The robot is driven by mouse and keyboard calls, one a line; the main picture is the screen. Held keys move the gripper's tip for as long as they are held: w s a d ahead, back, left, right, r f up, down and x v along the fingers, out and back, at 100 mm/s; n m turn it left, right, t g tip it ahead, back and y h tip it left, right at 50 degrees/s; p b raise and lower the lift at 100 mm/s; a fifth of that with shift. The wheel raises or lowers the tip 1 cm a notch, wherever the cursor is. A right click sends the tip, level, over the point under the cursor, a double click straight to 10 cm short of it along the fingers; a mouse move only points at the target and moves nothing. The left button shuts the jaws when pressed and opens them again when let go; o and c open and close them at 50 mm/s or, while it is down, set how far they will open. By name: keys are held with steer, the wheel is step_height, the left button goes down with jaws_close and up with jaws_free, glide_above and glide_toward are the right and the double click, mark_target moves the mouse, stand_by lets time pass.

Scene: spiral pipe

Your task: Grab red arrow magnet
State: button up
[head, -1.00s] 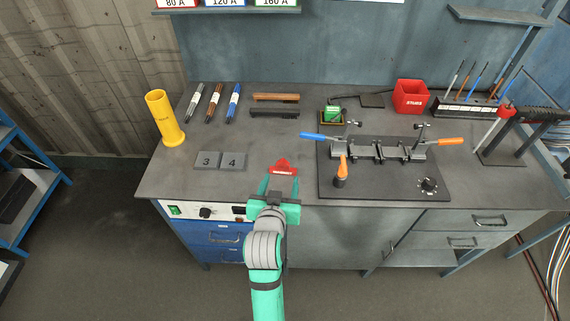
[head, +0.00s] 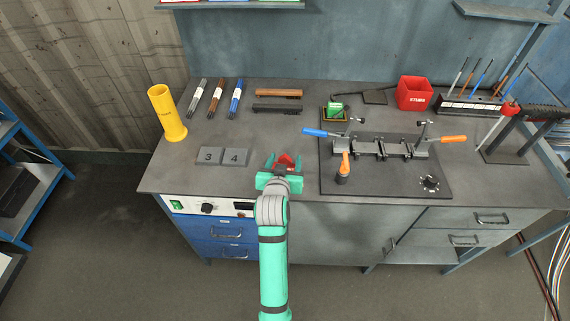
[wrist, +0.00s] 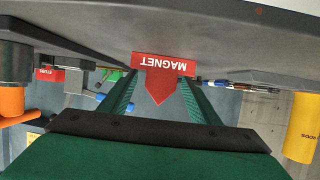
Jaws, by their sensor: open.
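The red arrow magnet (head: 285,162) lies on the workbench near its front edge. In the wrist view the magnet (wrist: 163,70) shows the word MAGNET upside down and its pointed end towards my gripper. My gripper (head: 284,161) is open, with its green fingers (wrist: 162,95) on either side of the magnet. Whether the fingers touch it cannot be told. In the head view the gripper body hides the lower part of the magnet.
A black fixture plate (head: 390,181) with clamps and orange and blue handles stands to the right. A yellow tube (head: 167,113) stands at the far left and a red box (head: 413,94) at the back right.

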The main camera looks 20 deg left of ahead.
steer(key=shift+w, duration=0.1)
steer(key=shift+c, duration=0.3)
steer(key=c, duration=1.3)
steer(key=shift+a+r, duration=0.1)
steer(key=shift+r, duration=0.05)
